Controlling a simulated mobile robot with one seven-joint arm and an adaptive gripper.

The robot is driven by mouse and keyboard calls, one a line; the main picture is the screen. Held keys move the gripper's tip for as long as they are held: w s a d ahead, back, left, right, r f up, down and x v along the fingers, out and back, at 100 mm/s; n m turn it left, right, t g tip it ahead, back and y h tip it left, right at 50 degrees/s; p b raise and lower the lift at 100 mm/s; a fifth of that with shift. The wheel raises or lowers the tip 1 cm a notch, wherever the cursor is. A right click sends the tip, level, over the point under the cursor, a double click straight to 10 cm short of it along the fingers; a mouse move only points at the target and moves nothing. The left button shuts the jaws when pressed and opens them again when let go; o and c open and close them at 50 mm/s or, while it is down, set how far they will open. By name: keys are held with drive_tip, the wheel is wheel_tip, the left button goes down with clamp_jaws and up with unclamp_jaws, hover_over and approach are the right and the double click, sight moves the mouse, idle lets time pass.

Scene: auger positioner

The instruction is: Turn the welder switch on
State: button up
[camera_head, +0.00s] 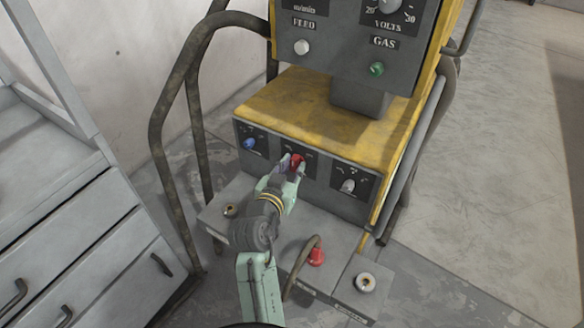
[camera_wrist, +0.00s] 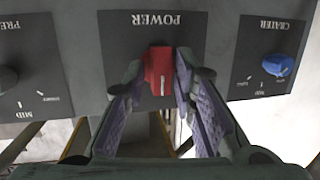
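The red power switch (camera_wrist: 158,72) is a knob with a pale mark on its face, set on the panel labelled POWER, which appears upside down in my wrist view. It also shows in the head view (camera_head: 297,162) in the middle of the welder's lower front panel. My gripper (camera_wrist: 161,80) has one finger on each side of the red knob, with the fingertips close against it. It appears shut on the knob; the exact contact is partly hidden. In the head view my gripper (camera_head: 290,168) reaches the knob from below and partly covers it.
The blue crater knob (camera_wrist: 278,64) and a grey knob (camera_wrist: 8,78) flank the switch. The yellow welder top (camera_head: 310,105) and upper panel rise behind. A cable with a red plug (camera_head: 317,257) stands near my arm. A drawer cabinet (camera_head: 75,250) is at left.

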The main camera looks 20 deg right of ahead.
drive_tip(key=shift+o, duration=0.8)
drive_tip(key=shift+a, duration=0.1)
drive_tip(key=v, duration=0.7)
drive_tip(key=shift+s, duration=0.2)
drive_tip(key=shift+w, duration=0.1)
